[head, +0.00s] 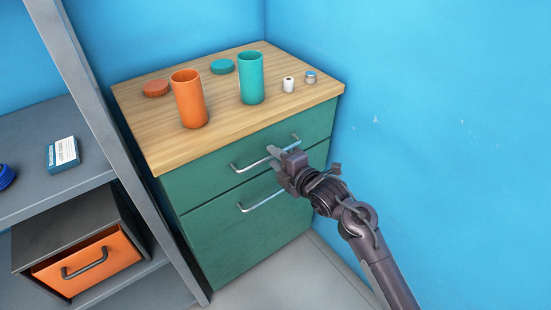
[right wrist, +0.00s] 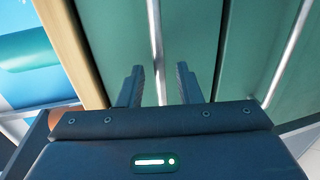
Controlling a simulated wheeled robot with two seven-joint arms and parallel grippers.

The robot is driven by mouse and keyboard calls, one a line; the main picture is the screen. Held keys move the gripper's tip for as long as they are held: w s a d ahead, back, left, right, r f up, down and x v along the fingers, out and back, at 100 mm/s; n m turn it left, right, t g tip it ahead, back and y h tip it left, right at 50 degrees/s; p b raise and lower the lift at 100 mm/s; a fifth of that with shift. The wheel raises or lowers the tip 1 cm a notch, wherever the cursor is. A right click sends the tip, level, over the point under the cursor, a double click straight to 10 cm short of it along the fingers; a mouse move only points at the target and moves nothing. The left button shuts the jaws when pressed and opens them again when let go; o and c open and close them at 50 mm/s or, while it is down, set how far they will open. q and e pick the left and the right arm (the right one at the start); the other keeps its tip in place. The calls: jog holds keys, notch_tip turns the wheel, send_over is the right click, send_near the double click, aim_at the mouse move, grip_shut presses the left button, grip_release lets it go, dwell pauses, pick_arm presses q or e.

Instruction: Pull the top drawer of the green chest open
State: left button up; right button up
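The green chest (head: 235,235) has a wooden top and two drawers. Its top drawer (head: 205,178) looks flush with the front, with a silver bar handle (head: 250,160). My right gripper (head: 274,155) is at the right part of that handle and hides some of it. In the right wrist view, the top handle (right wrist: 155,40) runs between the two separated fingers of the gripper (right wrist: 160,75). There is a gap on each side of the bar, so the fingers are open. My left gripper is in neither view.
The lower drawer's handle (head: 262,200) is just below; it also shows in the right wrist view (right wrist: 292,50). An orange cup (head: 189,100), a teal cup (head: 251,78), lids and small jars stand on top. A grey shelf (head: 75,188) is at left, a blue wall (head: 440,120) at right.

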jog(key=shift+w+a, duration=0.1)
jog(key=shift+a, duration=0.05)
jog(key=shift+c, duration=0.4)
grip_shut()
jog(key=shift+f, duration=0.1)
